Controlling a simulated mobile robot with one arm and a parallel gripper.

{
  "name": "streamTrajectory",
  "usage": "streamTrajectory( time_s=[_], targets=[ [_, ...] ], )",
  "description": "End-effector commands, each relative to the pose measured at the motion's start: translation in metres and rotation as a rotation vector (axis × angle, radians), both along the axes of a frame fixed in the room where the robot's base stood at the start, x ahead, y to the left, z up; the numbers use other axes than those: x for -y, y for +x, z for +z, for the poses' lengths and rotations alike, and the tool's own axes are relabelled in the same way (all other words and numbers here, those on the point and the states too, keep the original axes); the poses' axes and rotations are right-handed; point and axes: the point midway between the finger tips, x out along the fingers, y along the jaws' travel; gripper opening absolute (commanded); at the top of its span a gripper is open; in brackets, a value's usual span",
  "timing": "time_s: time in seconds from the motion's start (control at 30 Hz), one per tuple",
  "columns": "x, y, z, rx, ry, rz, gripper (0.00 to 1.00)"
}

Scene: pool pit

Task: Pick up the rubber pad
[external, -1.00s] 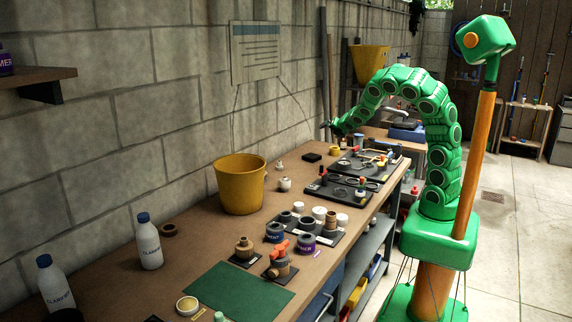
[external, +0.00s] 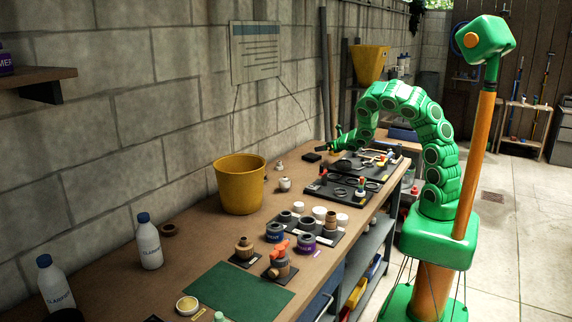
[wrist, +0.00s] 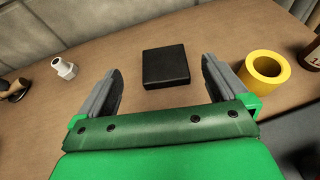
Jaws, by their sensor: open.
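The rubber pad is a small black square block (wrist: 166,67) lying flat on the wooden workbench, seen in the wrist view between and just beyond my gripper's fingertips. It also shows in the external view as a small dark pad (external: 311,157) near the wall. My gripper (wrist: 160,72) is open, with one grey finger on each side of the pad's near edge and nothing between them that it touches. In the external view my gripper (external: 322,148) is low over the bench beside the pad; its fingers are too small to make out clearly.
A yellow ring (wrist: 264,69) stands close to the right finger, with a brown bottle (wrist: 313,55) beyond it. A white fitting (wrist: 64,68) is at left. A yellow bucket (external: 240,185) and black trays of parts (external: 342,190) occupy the bench nearer the camera.

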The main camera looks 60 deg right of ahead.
Motion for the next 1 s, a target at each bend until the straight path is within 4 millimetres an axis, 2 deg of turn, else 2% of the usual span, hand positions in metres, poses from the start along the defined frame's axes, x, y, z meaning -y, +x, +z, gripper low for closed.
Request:
streamTrajectory(
  time_s=[0.4,0.6,0.87,1.0],
  targets=[
    [0.000,-0.001,-0.045,-0.004,0.003,-0.003,1.00],
    [0.002,0.015,-0.049,0.000,0.002,0.000,1.00],
    [0.004,0.023,-0.053,-0.001,0.002,-0.002,1.00],
    [0.006,0.035,-0.058,0.000,0.003,-0.002,1.00]
  ],
)
